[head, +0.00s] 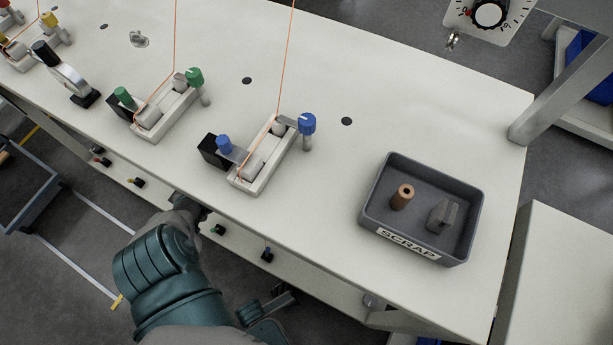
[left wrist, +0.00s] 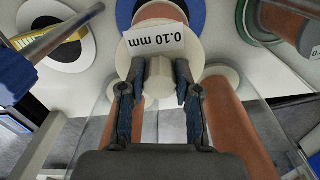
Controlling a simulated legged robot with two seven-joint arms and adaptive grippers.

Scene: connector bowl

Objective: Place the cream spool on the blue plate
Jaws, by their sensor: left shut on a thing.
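In the left wrist view, my left gripper (left wrist: 159,88) is shut on the hub of a cream spool (left wrist: 130,62). The spool has a copper-coloured winding and a white label reading 0.10 mm on its flange. A blue plate (left wrist: 200,14) shows behind the spool at the top; whether the spool touches it cannot be told. In the head view, my left arm reaches in from the bottom left, and its gripper is hidden below the bench edge. The spool and blue plate are not visible there. My right gripper is not in view.
Other copper-wound spools (left wrist: 226,112) stand close beside my fingers. A green-rimmed disc (left wrist: 243,30) with a spool is at upper right, and a black-centred disc (left wrist: 54,30) at upper left. Above, the bench (head: 330,205) carries wire fixtures (head: 262,160) and a scrap tray (head: 468,215).

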